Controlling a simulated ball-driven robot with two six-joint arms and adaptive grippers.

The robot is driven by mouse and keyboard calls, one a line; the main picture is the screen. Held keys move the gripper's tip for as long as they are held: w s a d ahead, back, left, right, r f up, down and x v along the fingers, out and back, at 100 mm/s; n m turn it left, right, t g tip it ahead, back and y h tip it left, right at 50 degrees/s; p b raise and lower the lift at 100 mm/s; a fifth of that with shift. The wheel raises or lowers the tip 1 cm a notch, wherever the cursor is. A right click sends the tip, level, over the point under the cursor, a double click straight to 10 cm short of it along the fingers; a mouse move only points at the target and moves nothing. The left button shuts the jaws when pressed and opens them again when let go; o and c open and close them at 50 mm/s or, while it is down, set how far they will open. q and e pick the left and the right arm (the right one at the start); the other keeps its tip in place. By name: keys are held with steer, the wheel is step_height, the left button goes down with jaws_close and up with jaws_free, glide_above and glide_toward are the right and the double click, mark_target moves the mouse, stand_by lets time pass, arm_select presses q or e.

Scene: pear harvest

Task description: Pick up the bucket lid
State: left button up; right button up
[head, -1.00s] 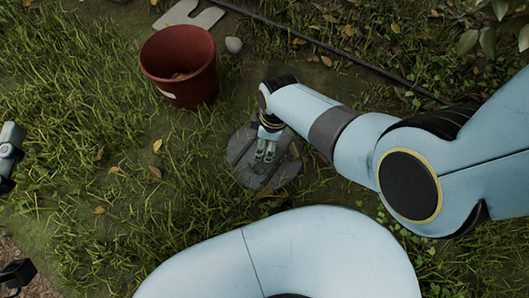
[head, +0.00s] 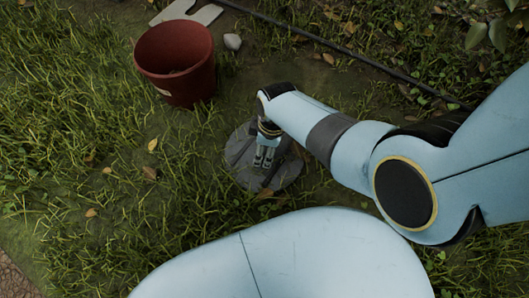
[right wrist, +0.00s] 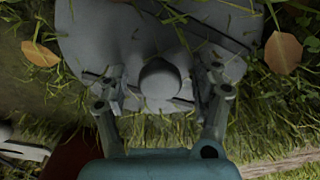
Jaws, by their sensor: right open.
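The bucket lid is a grey round disc (head: 287,174) lying on the grass in the middle of the head view. In the right wrist view the lid (right wrist: 95,30) fills the top, with a dark round knob (right wrist: 160,79) standing up from it. My right gripper (head: 264,162) is over the lid with its fingers pointing down. In the right wrist view my right gripper (right wrist: 160,90) is open, with one finger on each side of the knob. I cannot tell whether the fingers touch it. My left gripper is out of view.
A red bucket (head: 180,85) stands on the grass behind and left of the lid. A pale stone (head: 232,41) and a flat pale slab (head: 190,12) lie near it. A dark hose (head: 330,45) runs across the back. Grass to the left is clear.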

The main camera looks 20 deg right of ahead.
jaws_close()
stand_by(0.6)
